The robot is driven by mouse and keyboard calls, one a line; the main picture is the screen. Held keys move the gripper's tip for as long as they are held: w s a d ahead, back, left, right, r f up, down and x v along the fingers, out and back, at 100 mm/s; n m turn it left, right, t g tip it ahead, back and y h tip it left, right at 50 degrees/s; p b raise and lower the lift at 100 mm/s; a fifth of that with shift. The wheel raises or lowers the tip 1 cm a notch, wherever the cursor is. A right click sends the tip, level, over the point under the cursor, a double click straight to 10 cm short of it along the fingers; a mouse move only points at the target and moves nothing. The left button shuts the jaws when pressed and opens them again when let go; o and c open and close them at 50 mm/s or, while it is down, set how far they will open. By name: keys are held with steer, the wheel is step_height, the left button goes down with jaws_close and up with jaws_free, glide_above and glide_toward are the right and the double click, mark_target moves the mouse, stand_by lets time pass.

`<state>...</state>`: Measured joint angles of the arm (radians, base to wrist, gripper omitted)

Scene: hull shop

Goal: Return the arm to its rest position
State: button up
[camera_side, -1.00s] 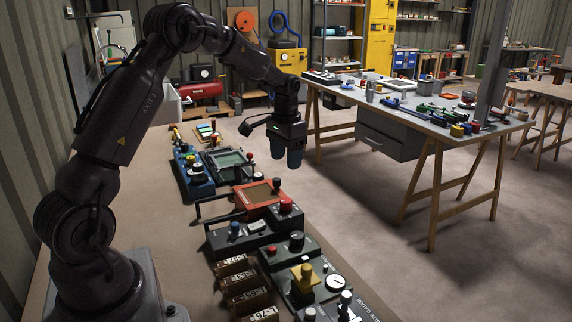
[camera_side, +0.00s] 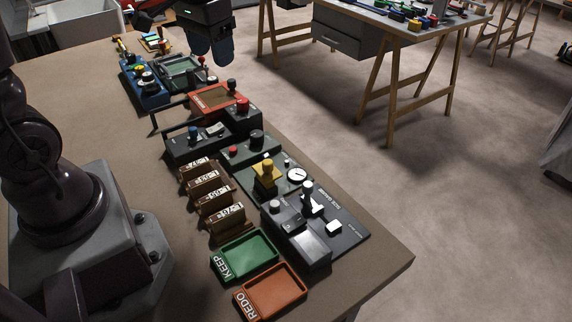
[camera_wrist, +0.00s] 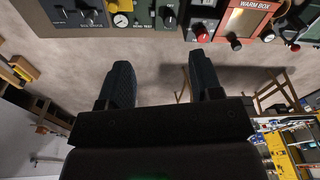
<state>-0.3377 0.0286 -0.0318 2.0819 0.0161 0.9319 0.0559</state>
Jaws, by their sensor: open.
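My gripper (camera_side: 210,46) is at the top of the side view, raised beyond the far part of the bench (camera_side: 92,95). In the wrist view its two dark fingers (camera_wrist: 158,88) stand apart with nothing between them. The fingertips are clear of the control boxes. My arm's upper links are out of the side view.
On the bench stand a blue box (camera_side: 146,86), an orange-framed warm box (camera_side: 213,98), a grey panel (camera_side: 338,226) with knobs, several brown numbered blocks (camera_side: 208,186), a green KEEP tray (camera_side: 247,254) and an orange REDO tray (camera_side: 272,290). A trestle table (camera_side: 352,37) stands behind. The floor between is clear.

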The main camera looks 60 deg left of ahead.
steer(key=s+d+r+m+t, duration=0.2)
steer(key=s+d+r+t, duration=0.2)
steer(key=s+d, duration=0.6)
step_height(320, 180, up, 2)
steer(key=shift+s+r+m+t+h, duration=0.15)
steer(key=shift+s+m+t+h, duration=0.2)
steer(key=shift+s, duration=0.3)
